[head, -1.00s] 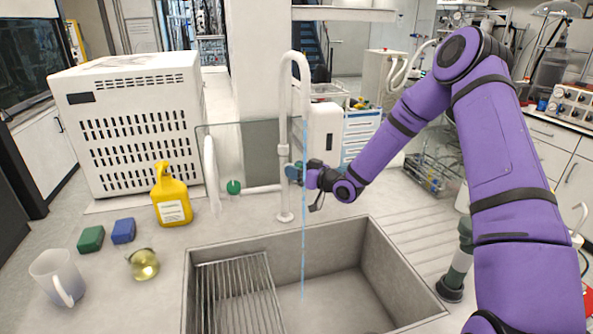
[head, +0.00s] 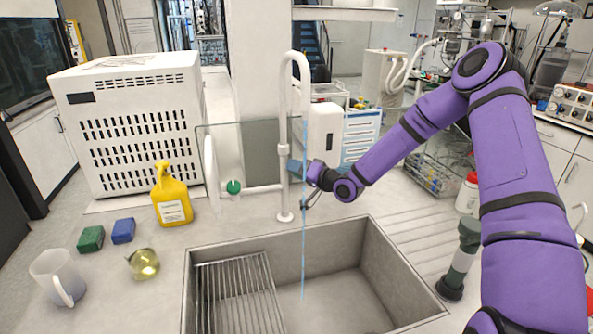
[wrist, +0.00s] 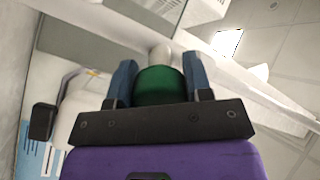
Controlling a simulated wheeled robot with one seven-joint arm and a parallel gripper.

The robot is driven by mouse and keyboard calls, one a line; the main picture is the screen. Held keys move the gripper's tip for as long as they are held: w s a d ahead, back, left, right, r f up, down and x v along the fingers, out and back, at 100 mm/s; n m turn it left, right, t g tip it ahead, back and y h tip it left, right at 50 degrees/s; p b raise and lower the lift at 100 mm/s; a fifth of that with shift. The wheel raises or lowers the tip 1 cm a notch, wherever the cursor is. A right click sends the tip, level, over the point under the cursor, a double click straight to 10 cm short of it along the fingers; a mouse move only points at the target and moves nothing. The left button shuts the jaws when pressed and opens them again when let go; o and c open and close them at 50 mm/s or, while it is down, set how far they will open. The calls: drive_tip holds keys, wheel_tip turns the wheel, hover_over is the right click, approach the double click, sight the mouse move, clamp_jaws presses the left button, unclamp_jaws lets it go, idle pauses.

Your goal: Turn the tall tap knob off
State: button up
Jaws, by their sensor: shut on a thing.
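The tall tap (head: 284,150) is a white gooseneck pipe standing behind the sink (head: 372,262). A thin blue stream of water (head: 303,240) runs from its spout into the sink. My gripper (head: 296,166) is at the right side of the tap's column. In the wrist view its two blue fingers are shut on the green knob (wrist: 160,86), one on each side. In the head view this knob is hidden behind my gripper and the column.
A second green knob (head: 233,187) sits on a shorter white pipe to the left. A yellow bottle (head: 171,197), blue sponge (head: 123,231), green sponge (head: 91,239), yellowish glass piece (head: 144,264) and mug (head: 58,277) stand left of the sink. A ribbed drainboard lies to the right.

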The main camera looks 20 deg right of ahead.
drive_tip(key=shift+m, duration=0.6)
drive_tip(key=o, duration=0.9)
drive_tip(key=v, duration=1.1)
drive_tip(key=shift+a, duration=0.1)
